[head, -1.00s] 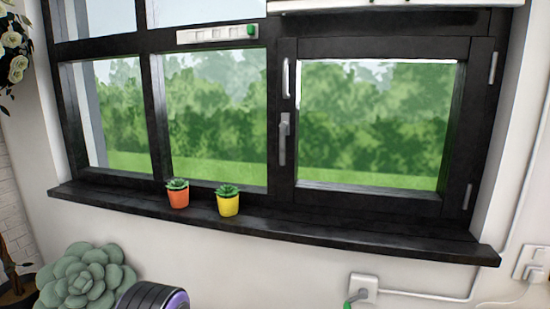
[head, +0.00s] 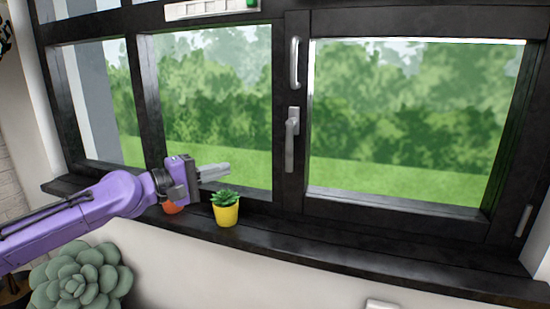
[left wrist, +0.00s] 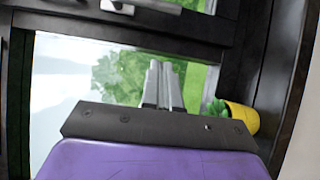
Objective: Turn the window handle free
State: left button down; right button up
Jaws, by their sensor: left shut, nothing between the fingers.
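The window handle (head: 291,138) is a grey lever on the dark frame between the panes. Its lever points down from its mount. My right gripper is not in view.
A yellow pot with a succulent (head: 227,214) stands on the dark sill (head: 330,252) just below my left gripper. An orange pot (head: 172,208) is partly hidden behind my left arm. A large succulent (head: 82,281) is at lower left. The sill right of the yellow pot is clear.

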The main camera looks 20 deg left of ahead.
aim_at(292, 144)
pick_arm(q)
jog(key=w+d, duration=0.8)
jog(key=d, duration=0.2)
jog(key=shift+r, duration=0.15)
jog(key=shift+w, duration=0.15)
jog(key=shift+b, duration=0.35)
